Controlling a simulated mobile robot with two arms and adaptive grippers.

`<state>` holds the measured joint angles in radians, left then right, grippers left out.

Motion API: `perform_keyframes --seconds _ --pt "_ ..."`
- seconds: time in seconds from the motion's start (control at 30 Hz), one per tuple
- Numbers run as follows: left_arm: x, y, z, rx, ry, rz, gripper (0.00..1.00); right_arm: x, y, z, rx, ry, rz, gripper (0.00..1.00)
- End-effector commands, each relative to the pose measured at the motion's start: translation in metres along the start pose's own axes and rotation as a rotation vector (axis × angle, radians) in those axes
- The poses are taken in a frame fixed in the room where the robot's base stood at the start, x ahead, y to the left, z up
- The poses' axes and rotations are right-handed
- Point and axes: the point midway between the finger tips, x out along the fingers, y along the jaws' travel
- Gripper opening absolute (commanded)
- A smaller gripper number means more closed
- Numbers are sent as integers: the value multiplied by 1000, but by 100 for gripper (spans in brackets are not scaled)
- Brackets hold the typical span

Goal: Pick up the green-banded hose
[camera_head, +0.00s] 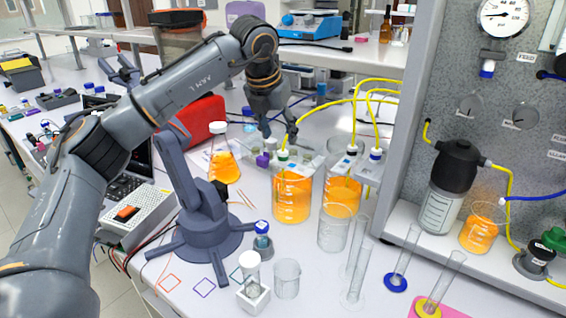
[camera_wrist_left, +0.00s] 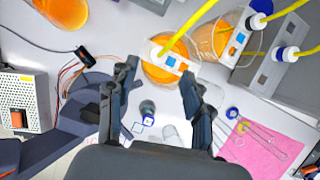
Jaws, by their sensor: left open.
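The green-banded hose (camera_head: 291,140) is yellow, with a small green band near its lower end, above an orange-filled beaker (camera_head: 292,198). It also shows in the left wrist view as a yellow tube (camera_wrist_left: 192,24) coming down to a holder (camera_wrist_left: 171,62) on the beaker rim. My left gripper (camera_head: 281,137) is open, close to that hose end in the head view. In the left wrist view the fingers (camera_wrist_left: 159,76) stand apart, and the hose end lies beyond them. I see nothing held. My right gripper is in neither view.
An empty beaker (camera_head: 335,228) and glass cylinders stand in front. An orange flask (camera_head: 223,160) and a dark stand (camera_head: 205,215) are on the left. The rig panel (camera_head: 455,90) bounds the right.

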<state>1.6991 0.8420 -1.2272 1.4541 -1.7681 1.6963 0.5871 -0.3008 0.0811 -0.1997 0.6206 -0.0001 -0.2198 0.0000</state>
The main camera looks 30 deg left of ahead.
Motion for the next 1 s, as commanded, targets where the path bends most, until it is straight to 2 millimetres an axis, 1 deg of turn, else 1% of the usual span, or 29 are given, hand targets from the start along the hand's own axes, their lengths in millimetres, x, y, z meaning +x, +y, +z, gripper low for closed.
perform_keyframes --seconds 0.03,0.1,0.27,0.43,0.53,0.63,0.83,0.87,0.9,0.97,1.0 --pt "7 0 0 0 2 0 51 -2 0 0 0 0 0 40" --pt "13 0 0 0 1 0 51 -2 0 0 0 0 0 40" --pt "23 1 -1 -1 1 1 51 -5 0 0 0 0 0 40" --pt "47 3 -3 0 3 1 51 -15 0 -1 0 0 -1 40" --pt "61 3 -3 0 1 0 51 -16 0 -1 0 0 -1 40" --pt "68 3 -3 0 -1 0 51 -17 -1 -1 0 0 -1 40" --pt "69 3 -3 0 -2 0 51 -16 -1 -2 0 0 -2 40" --pt "69 3 -3 0 -2 0 48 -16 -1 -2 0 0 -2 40" --pt "69 3 -3 0 -2 0 40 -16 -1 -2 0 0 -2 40" --pt "69 3 -3 0 -2 0 28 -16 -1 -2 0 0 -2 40" --pt "69 3 -3 0 -1 0 20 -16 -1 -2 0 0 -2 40"
